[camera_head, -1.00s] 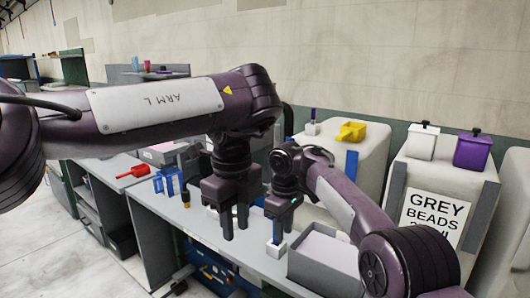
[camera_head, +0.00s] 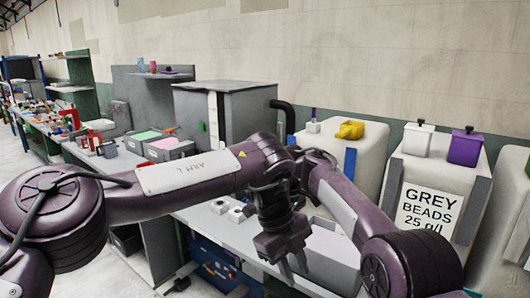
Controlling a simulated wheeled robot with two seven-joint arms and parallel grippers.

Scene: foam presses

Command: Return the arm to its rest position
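My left arm (camera_head: 195,172) reaches in from the left and crosses the middle of the view. My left gripper (camera_head: 293,265) points down over the front of the bench, with its two fingertips apart and nothing seen between them. My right arm (camera_head: 340,200) comes in from the lower right, and its wrist lies behind my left wrist. My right gripper is hidden there.
A light grey open box (camera_head: 335,255) stands on the bench (camera_head: 232,232) close to my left gripper. Small white blocks (camera_head: 236,214) lie on the bench. A grey press cabinet (camera_head: 235,115) and a sack labelled GREY BEADS (camera_head: 450,180) stand behind.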

